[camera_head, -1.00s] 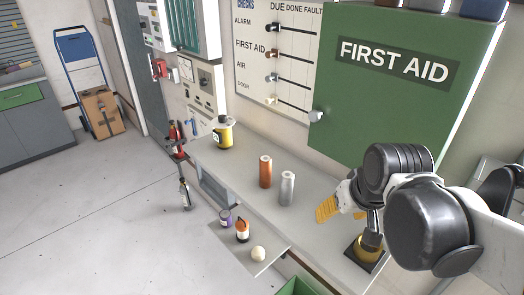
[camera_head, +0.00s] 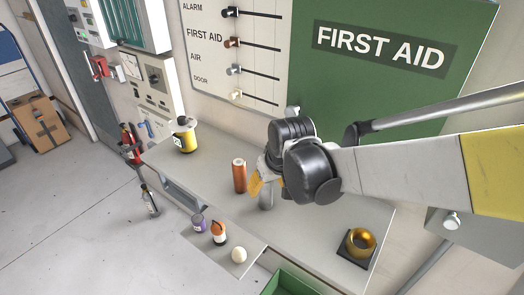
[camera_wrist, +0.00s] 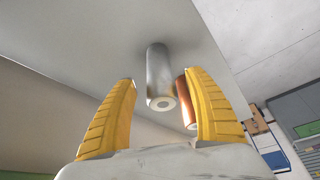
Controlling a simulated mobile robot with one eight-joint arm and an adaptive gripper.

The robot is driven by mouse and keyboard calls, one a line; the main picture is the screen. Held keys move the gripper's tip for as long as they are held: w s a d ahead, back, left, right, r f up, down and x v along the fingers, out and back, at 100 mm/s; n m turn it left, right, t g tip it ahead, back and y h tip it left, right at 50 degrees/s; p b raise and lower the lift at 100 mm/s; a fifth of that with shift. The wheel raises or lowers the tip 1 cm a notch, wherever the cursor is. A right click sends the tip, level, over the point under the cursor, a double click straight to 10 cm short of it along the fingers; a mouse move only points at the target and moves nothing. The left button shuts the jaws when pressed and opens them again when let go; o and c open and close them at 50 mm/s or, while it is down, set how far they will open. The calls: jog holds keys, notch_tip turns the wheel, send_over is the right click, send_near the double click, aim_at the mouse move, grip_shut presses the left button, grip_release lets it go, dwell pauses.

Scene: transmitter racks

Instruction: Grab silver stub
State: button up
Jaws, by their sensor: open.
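The silver stub (camera_head: 266,198) is an upright cylinder on the grey shelf (camera_head: 315,222), partly hidden behind my gripper in the head view. My gripper (camera_head: 258,183) is above and close to it, with its yellow fingers spread. In the wrist view the silver stub (camera_wrist: 159,75) shows between the two open fingers, its round end with a centre hole facing the camera. Neither finger visibly touches it. A copper-coloured stub (camera_head: 239,176) stands just left of it; in the wrist view it (camera_wrist: 186,103) is partly hidden by the right finger.
A yellow canister (camera_head: 185,138) stands at the far left. The green first aid cabinet (camera_head: 380,90) is behind.

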jog(key=x, duration=0.2)
jog(key=shift+w+f, duration=0.25)
jog(key=shift+f, duration=0.05)
grip_shut()
jog(key=shift+s+r, duration=0.1)
jog(key=shift+r, duration=0.05)
